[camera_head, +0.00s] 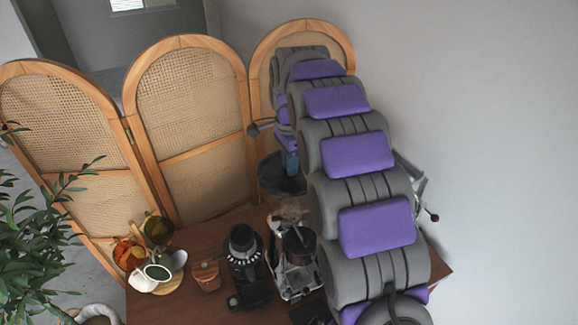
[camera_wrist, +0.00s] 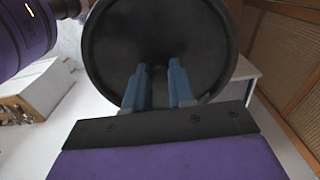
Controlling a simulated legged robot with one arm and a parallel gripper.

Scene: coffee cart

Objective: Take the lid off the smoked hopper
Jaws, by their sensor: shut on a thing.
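My gripper (camera_head: 290,165) is shut on a round dark lid (camera_head: 281,186), which hangs below its blue fingers. In the wrist view the fingers (camera_wrist: 158,72) meet the middle of the lid's broad black disc (camera_wrist: 115,45); the exact grip point is hard to see. In the head view the lid appears beyond the silver machine, against the cane screen, apart from the things on the counter. A small smoky, open-looking vessel (camera_head: 291,209) shows at the top of that machine; it looks like the hopper, but it is small and partly beside my arm.
The wooden counter (camera_head: 215,240) holds a silver machine (camera_head: 283,262), a black grinder-like device (camera_head: 243,250), a copper-coloured canister (camera_head: 207,276) and several cups (camera_head: 157,272). A folding cane screen (camera_head: 190,95) stands behind. A plant (camera_head: 40,220) is at left. My arm hides the counter's right side.

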